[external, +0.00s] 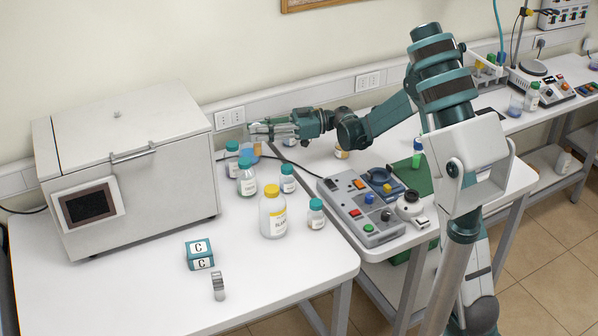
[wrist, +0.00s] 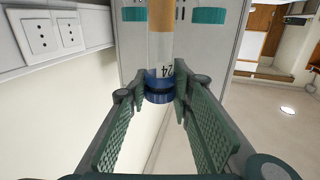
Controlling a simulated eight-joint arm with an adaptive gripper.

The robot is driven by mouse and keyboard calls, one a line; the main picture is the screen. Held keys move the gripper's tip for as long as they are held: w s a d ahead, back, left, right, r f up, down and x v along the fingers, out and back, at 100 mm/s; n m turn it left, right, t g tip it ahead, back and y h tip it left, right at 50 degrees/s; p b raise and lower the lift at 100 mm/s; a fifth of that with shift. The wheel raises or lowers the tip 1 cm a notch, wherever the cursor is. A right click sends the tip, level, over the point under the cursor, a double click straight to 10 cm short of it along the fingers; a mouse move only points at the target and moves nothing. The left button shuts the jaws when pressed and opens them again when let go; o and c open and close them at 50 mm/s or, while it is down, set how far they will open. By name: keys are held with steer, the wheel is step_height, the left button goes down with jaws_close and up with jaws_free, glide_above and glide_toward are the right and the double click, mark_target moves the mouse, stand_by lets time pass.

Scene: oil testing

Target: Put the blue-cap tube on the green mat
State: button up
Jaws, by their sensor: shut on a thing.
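The blue-cap tube (wrist: 160,70) has amber contents and a white label reading 24. In the wrist view its blue cap (wrist: 159,97) sits between the fingertips. My gripper (wrist: 158,88) is shut on the tube near the cap. In the external view my gripper (external: 257,132) is over the back of the left table, beside the white box; the amber of the tube (external: 257,149) shows just below the fingers, and its contact with anything below is unclear. The green mat (external: 425,183) lies on the right table, partly hidden by my arm. A green tube (external: 416,156) stands at its back-left area.
Several teal-cap bottles (external: 246,181) and a yellow-cap bottle (external: 272,214) stand near my gripper. A control box (external: 358,207) and a small microscope-like device (external: 409,206) lie before the mat. The white box (external: 130,165) fills the left.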

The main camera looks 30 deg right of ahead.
mark_target(258, 153)
steer(key=shift+f+b, duration=0.75)
steer(key=shift+f, duration=2.4)
steer(key=shift+f+b, duration=0.45)
steer(key=shift+f, duration=1.4)
steer(key=shift+f, duration=0.2)
steer(key=o, duration=0.9)
steer(key=shift+r, duration=0.2)
steer(key=shift+p+v, duration=0.7)
steer(key=shift+v, duration=3.1)
